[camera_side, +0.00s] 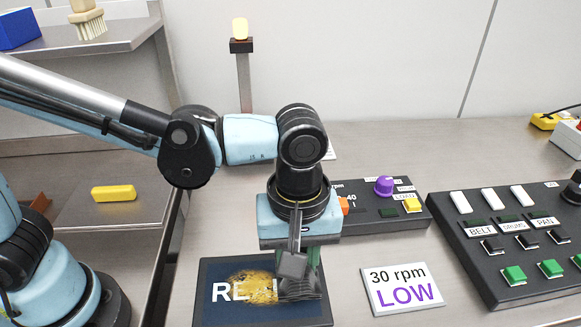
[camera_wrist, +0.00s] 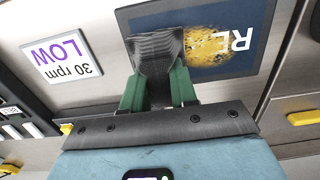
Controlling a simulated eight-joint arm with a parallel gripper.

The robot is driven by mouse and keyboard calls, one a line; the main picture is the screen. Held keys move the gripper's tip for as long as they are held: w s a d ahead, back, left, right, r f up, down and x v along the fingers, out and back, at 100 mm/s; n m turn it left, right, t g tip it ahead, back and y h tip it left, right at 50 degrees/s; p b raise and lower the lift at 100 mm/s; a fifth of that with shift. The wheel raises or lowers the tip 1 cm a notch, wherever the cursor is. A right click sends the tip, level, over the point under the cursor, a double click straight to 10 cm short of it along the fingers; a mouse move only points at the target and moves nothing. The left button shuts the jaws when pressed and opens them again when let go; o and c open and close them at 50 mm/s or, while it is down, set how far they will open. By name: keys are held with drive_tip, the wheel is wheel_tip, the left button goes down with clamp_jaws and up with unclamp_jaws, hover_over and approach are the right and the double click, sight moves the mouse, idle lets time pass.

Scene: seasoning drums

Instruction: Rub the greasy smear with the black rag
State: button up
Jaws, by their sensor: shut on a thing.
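The greasy smear (camera_side: 254,288) is a mottled yellow-brown patch on a dark panel (camera_side: 212,308) with white letters starting "RE", partly covered. In the wrist view the smear (camera_wrist: 207,46) lies just right of the rag. My gripper (camera_side: 296,262) points down over the panel's right half. Its green fingers (camera_wrist: 158,88) are shut on the black rag (camera_wrist: 155,50), which looks dark grey and creased. In the side view the rag (camera_side: 292,266) hangs at the smear's right edge. I cannot tell whether it touches the panel.
A "30 rpm LOW" card (camera_side: 402,289) lies right of the panel. Behind it is a control box with a purple knob (camera_side: 384,186); a larger button console (camera_side: 515,235) is at right. A yellow block (camera_side: 113,193) lies on the left shelf. A lamp post (camera_side: 243,85) stands behind.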

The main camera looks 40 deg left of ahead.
wheel_tip(320, 180, down, 2)
drive_tip(key=shift+s+a+f, duration=0.15)
drive_tip(key=shift+f, duration=0.1)
clamp_jaws()
drive_tip(key=shift+s+a, duration=3.6)
drive_tip(key=shift+w+d, duration=2.05)
drive_tip(key=shift+w+d+f, duration=0.15)
drive_tip(key=shift+w+d, duration=1.7)
wheel_tip(320, 180, up, 3)
drive_tip(key=shift+s+a+f, duration=0.1)
drive_tip(key=shift+s+a, duration=0.05)
drive_tip(key=shift+r, duration=2.8)
drive_tip(key=shift+f, duration=0.1)
